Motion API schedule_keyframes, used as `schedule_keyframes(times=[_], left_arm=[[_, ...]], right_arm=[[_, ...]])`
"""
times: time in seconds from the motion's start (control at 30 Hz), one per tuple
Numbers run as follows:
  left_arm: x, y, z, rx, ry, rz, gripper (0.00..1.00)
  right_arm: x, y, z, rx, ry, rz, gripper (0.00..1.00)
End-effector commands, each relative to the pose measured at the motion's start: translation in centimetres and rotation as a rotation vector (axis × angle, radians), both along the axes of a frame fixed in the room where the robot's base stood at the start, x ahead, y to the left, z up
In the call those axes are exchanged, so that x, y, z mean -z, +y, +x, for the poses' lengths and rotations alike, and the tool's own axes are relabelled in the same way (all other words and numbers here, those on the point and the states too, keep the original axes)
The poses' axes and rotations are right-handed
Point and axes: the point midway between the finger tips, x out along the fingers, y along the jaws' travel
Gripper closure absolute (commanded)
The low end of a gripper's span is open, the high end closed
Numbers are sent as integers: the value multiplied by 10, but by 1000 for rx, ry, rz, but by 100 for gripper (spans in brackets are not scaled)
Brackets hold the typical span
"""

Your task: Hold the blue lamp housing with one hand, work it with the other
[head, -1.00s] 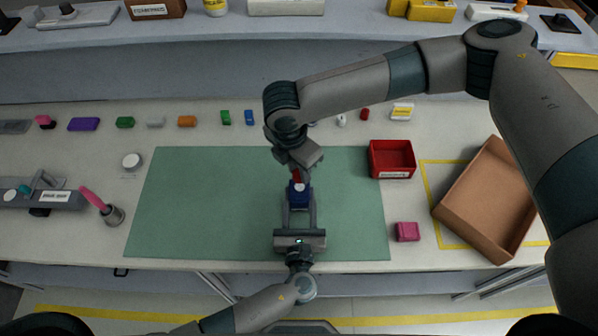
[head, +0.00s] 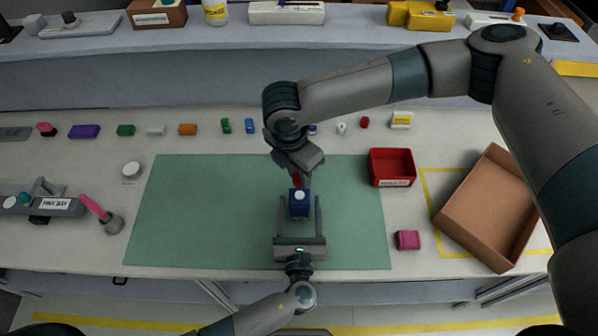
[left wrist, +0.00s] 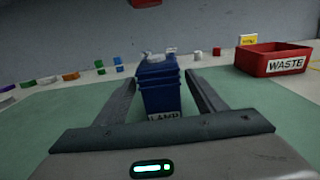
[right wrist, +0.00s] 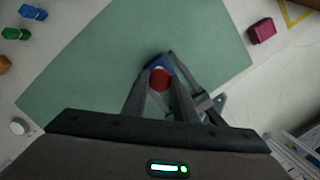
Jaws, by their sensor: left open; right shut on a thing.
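The blue lamp housing (head: 299,207) stands upright on the green mat (head: 210,215), with a pale round patch on top. In the left wrist view the housing (left wrist: 160,92) shows a LAMP label, partly cut off by my gripper. My left gripper (head: 300,202) is open, one finger on each side of the housing, with visible gaps. My right gripper (head: 297,180) comes from above and behind and is shut on a small red piece (right wrist: 160,79). The red piece is just above the housing's far side; I cannot tell whether they touch.
A red WASTE bin (head: 391,168), a pink block (head: 407,240) and a tilted brown tray (head: 487,208) are at the right. Several small coloured parts line the back. The mat's left half is clear.

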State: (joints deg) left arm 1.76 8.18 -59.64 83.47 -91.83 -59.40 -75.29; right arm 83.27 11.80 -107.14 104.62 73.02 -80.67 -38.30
Motion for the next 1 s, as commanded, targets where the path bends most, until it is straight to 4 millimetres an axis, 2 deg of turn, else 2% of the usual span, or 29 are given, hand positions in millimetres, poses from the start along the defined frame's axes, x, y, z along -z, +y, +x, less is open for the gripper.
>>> schedule_keyframes(times=[0.27, 0.73, 1.0], left_arm=[[1, 0, -16, 1, 2, -1, 36], [1, 0, -93, 0, 3, -1, 36], [0, 0, -118, 1, 1, 0, 36]], right_arm=[[0, 0, 0, 0, 0, 0, 95], [0, 0, 0, 0, 0, 0, 95], [0, 0, 0, 0, 0, 0, 95]])
